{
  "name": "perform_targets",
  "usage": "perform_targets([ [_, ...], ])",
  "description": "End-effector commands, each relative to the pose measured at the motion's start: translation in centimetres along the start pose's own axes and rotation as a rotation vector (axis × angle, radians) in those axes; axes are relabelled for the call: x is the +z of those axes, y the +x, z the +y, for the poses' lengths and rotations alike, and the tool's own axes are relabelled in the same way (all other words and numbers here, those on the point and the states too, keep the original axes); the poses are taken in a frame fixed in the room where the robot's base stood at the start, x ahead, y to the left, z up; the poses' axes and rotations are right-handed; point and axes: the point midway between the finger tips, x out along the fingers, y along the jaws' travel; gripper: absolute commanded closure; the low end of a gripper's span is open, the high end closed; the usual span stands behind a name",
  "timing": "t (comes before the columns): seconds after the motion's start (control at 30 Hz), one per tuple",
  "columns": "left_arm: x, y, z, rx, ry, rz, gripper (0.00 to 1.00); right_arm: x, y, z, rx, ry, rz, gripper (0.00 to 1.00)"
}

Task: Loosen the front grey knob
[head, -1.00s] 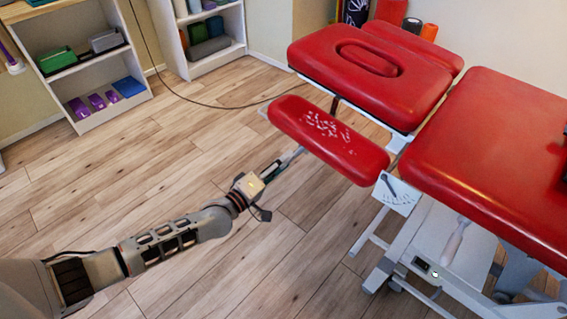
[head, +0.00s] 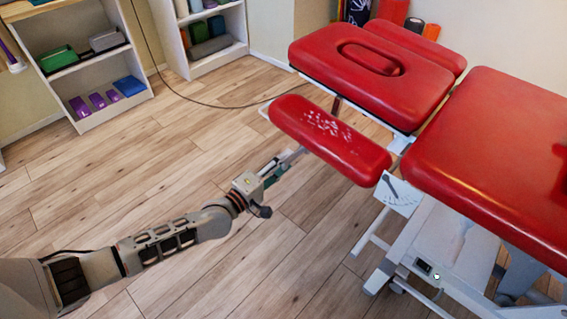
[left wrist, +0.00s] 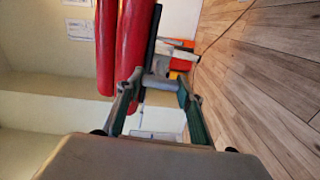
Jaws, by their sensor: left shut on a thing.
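The treatment table has a red front armrest pad (head: 330,139) with pale worn marks on top. My left gripper (head: 290,160) is at the near left side of this pad, low beside its edge. In the left wrist view a grey knob (left wrist: 158,86) sits between the two green-sided fingers, below a dark bar (left wrist: 152,45) and red pads (left wrist: 134,45). The left gripper (left wrist: 158,92) is shut on this knob. In the head view the knob is too small or hidden to make out. My right gripper is not in view.
The red headrest (head: 370,75) with its oval opening and the main red cushion (head: 490,145) lie beyond. A white dial plate (head: 398,194) hangs by the frame. Shelves (head: 85,65) stand at the back left. The wooden floor (head: 180,150) around my left arm is clear.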

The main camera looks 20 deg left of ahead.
Motion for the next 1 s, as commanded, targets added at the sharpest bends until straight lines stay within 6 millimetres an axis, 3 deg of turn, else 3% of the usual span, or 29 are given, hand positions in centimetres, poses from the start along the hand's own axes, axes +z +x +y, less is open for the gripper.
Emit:
perform_targets([
  [0.03, 0.1, 0.0, -0.1, -0.001, -0.004, 0.000, 0.61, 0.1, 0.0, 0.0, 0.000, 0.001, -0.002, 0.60],
  [0.1, 0.0, 0.0, -0.1, -0.001, -0.004, 0.000, 0.46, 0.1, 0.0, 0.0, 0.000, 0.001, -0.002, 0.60],
  [0.57, 0.1, -0.9, -0.1, -0.001, -0.001, 0.000, 0.46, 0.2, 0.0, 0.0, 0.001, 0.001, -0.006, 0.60],
  [1.0, 0.0, -8.9, -0.2, -0.003, -0.001, -0.001, 0.46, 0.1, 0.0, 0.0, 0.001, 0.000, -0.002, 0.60],
])
